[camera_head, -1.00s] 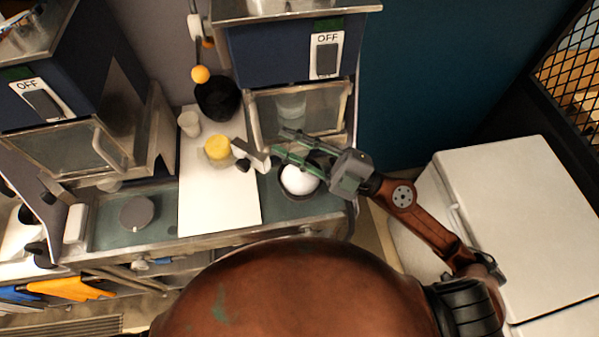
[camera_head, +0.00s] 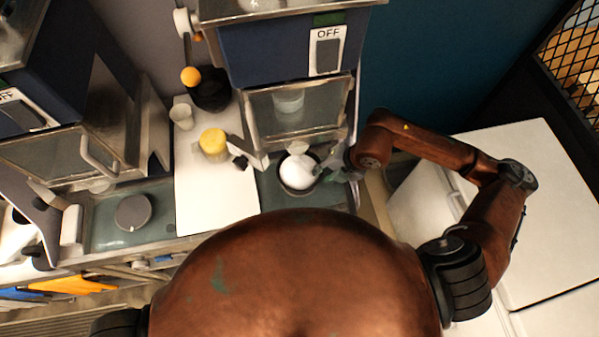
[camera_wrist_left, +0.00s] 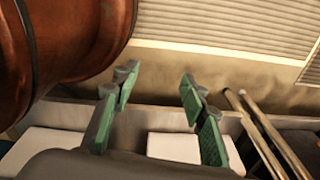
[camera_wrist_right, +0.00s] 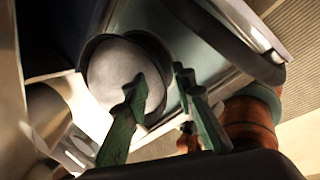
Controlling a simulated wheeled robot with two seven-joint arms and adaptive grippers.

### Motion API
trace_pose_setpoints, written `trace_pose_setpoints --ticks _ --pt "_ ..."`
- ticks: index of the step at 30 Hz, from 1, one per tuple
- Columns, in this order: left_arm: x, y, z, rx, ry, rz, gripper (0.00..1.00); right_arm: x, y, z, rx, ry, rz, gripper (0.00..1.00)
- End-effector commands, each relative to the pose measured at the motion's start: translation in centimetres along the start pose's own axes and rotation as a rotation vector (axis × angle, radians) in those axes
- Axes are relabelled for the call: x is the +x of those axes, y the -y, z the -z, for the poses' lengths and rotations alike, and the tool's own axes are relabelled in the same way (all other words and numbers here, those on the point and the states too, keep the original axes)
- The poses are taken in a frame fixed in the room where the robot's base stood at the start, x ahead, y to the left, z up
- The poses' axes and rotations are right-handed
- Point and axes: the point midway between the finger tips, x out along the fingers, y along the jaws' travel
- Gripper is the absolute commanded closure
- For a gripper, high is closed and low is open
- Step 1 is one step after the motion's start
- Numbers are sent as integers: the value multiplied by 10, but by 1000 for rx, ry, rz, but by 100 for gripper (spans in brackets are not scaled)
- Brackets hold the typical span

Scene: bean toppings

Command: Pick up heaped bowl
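The heaped bowl is a dark round bowl with a smooth white heap (camera_head: 296,172), on the counter right of the white board. It also shows in the right wrist view (camera_wrist_right: 112,72). My right gripper (camera_head: 325,168) is at the bowl's right side, low and close to the rim. In the right wrist view its green fingers (camera_wrist_right: 160,85) are apart, one in front of the white heap and the other beyond the rim. I cannot tell whether they touch the bowl. My left gripper (camera_wrist_left: 155,92) is open and empty, away from the counter; it is outside the head view.
A white board (camera_head: 215,195) carries a yellow-topped container (camera_head: 213,143) and a pale cup (camera_head: 181,116). A dispenser with a clear front (camera_head: 298,108) stands right behind the bowl. A grey round lid (camera_head: 133,212) lies on the left counter. White chests (camera_head: 520,200) stand at the right.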

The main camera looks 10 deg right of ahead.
Motion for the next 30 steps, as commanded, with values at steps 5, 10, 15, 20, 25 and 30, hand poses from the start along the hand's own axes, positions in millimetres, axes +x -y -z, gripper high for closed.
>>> trace_pose_setpoints --ticks 5,10,15,20,25,30 --pt "-13 1 6 1 -6 1 60 25 0 0 0 -4 0 76" --pt "-14 2 13 2 -16 1 60 42 0 0 -2 -3 -1 76" --pt "-14 2 16 2 -19 2 60 44 0 0 -3 -2 -1 76" --pt "-14 2 15 2 -18 2 60 44 0 0 -3 -3 -1 82" --pt "-14 3 14 2 -16 2 60 44 0 0 -3 -3 -1 94" --pt "-14 3 12 2 -14 3 60 44 0 0 -3 -3 -1 100"
